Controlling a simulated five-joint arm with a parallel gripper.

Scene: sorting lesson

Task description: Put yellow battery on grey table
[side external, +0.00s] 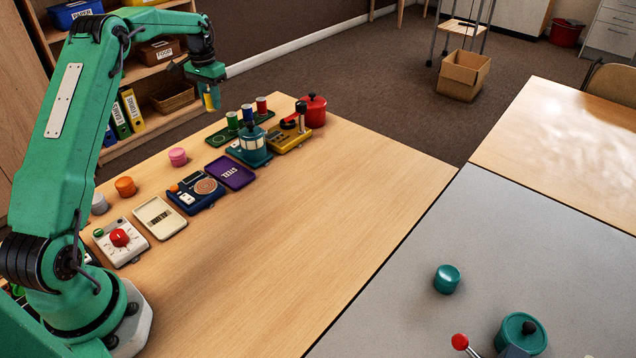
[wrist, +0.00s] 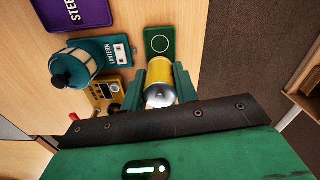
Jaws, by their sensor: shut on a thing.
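The yellow battery (side external: 210,101) is a small cylinder held between the fingers of my gripper (side external: 211,88), raised above the far left part of the wooden table. In the wrist view the battery (wrist: 160,74) shows its silver end toward the camera, with one green finger of my gripper (wrist: 161,90) on each side. The grey table (side external: 560,250) is at the lower right in the side view, far from my gripper and beside the wooden table.
A green battery tray (side external: 215,141) with green, blue and red cylinders, a lantern (side external: 251,145), a yellow device (side external: 288,138) and a red pot (side external: 313,111) line the wooden table's far side.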

